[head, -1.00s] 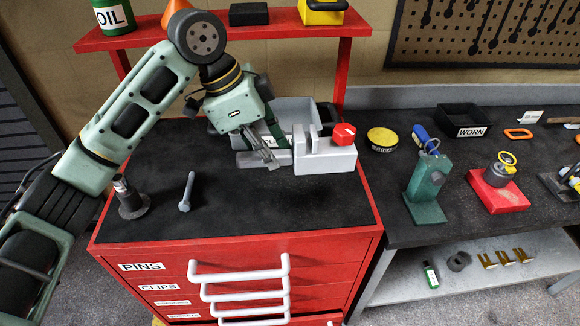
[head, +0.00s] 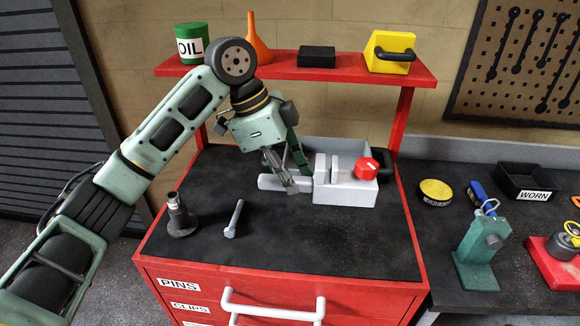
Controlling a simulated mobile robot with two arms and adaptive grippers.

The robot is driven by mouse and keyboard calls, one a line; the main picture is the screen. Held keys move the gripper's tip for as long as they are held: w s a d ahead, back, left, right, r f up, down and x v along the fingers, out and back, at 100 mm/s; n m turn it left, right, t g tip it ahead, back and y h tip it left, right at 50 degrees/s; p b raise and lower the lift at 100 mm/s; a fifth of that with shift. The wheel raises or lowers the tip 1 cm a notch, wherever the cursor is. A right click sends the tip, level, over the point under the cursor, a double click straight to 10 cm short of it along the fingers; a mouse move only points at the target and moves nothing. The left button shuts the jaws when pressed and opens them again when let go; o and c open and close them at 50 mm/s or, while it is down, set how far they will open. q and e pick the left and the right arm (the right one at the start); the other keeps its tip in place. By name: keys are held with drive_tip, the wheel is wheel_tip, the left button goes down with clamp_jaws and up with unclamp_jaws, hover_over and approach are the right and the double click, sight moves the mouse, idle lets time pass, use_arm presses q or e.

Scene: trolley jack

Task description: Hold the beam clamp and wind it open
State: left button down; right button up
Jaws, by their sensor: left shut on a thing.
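The beam clamp appears to be the grey block (head: 345,193) with upright jaw plates on the trolley top. A red hexagonal knob (head: 366,168) sits at its right, and a grey bar-like handle (head: 271,182) sticks out to its left. My left gripper (head: 291,184) comes down from above at the handle, close to the block, and is shut on the handle. Its fingers hide part of the handle. My right gripper is not in view.
A dark flanged post (head: 180,218) and a grey bolt (head: 233,218) stand or lie at the front left of the trolley top (head: 300,245). A grey bin (head: 335,150) is behind the clamp. The red shelf (head: 300,69) overhangs the back. The front middle is clear.

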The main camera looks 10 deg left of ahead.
use_arm(q)
drive_tip(key=shift+d+f, duration=0.1)
drive_tip(key=shift+f, duration=7.7)
drive_tip(key=shift+f, duration=0.35)
drive_tip(key=shift+s+f, duration=0.2)
drive_tip(key=shift+f, duration=0.05)
